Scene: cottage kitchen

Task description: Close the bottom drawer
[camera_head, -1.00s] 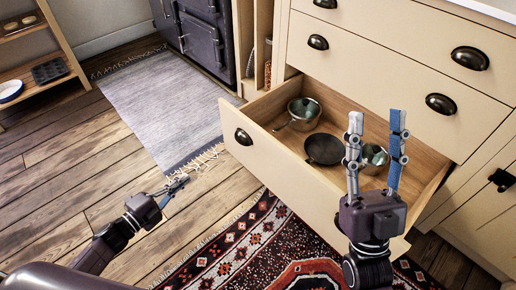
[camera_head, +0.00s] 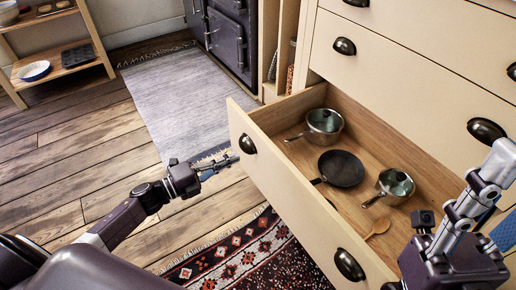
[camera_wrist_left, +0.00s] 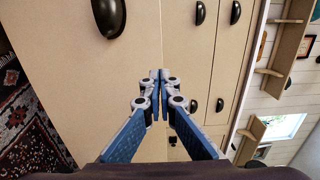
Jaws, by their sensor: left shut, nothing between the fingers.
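The bottom drawer (camera_head: 300,200) is pulled far out, its cream front toward me, with two dark cup handles. Its left handle (camera_head: 247,144) is just right of my left gripper (camera_head: 232,160), which is shut and empty. In the head view the fingertips are close to the left end of the drawer front; contact cannot be told. In the left wrist view the shut fingers (camera_wrist_left: 160,74) point at cream cabinet fronts. My right gripper (camera_head: 505,190) is at the right edge, over the drawer's right side, partly cut off, its fingers apart.
Closed drawers (camera_head: 410,60) are above. A patterned rug (camera_head: 240,258) and grey rug (camera_head: 180,100) lie on open floor.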

